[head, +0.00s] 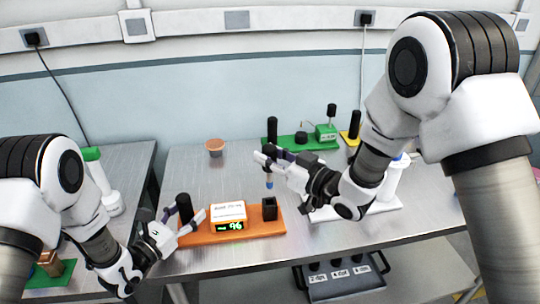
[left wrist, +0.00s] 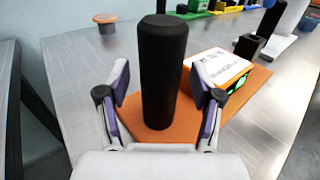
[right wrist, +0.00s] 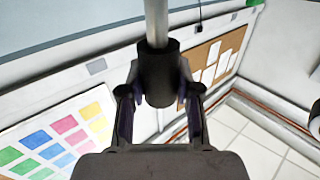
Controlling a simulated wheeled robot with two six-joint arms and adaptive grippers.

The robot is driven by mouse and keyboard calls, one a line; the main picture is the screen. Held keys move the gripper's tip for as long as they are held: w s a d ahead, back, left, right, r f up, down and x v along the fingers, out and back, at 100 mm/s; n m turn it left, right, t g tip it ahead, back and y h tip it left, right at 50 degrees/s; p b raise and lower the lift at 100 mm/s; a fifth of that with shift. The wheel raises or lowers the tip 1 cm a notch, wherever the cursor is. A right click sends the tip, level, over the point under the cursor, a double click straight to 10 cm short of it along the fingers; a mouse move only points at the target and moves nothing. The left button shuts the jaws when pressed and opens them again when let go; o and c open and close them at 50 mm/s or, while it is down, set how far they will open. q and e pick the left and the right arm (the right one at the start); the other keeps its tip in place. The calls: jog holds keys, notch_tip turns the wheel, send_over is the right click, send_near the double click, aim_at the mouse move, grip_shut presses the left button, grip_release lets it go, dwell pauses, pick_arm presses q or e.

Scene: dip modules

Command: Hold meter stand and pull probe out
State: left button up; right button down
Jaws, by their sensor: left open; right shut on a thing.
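The orange meter stand (head: 240,234) lies on the metal table, with a white meter box (head: 229,212), a green display and a black handle post (head: 184,205). My left gripper (head: 183,217) is open, its fingers on either side of the post (left wrist: 162,70), with gaps showing in the left wrist view. The square black probe holder (head: 270,209) stands on the stand's right end. My right gripper (head: 264,157) is shut on the probe's black grip (right wrist: 160,78). The probe's blue tip (head: 269,183) hangs above the holder, apart from it. The fingers partly hide the probe in the head view.
A green stand (head: 299,144) with black posts is at the back, beside a yellow one (head: 350,137). A brown cup (head: 215,147) stands at the back left. A white stand (head: 360,211) is under my right arm. A dark tray (head: 345,282) sits below the table.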

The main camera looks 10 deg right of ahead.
aim_at(179, 199)
pick_arm(q)
jog(key=shift+r+p, duration=2.2)
jog(key=shift+r, duration=1.6)
pick_arm(e)
jog(key=shift+r, duration=2.25)
jog(key=shift+f, duration=0.1)
pick_arm(q)
jog(key=shift+s+a+f, duration=0.15)
jog(key=shift+s+a, duration=0.3)
jog(key=shift+s, duration=0.05)
pick_arm(e)
jog(key=shift+f, duration=0.1)
pick_arm(q)
jog(key=b+v, duration=0.1)
jog(key=v, duration=0.6)
jog(key=shift+s+a, duration=0.2)
jog(key=shift+s, duration=0.15)
pick_arm(e)
jog(key=shift+f, duration=0.4)
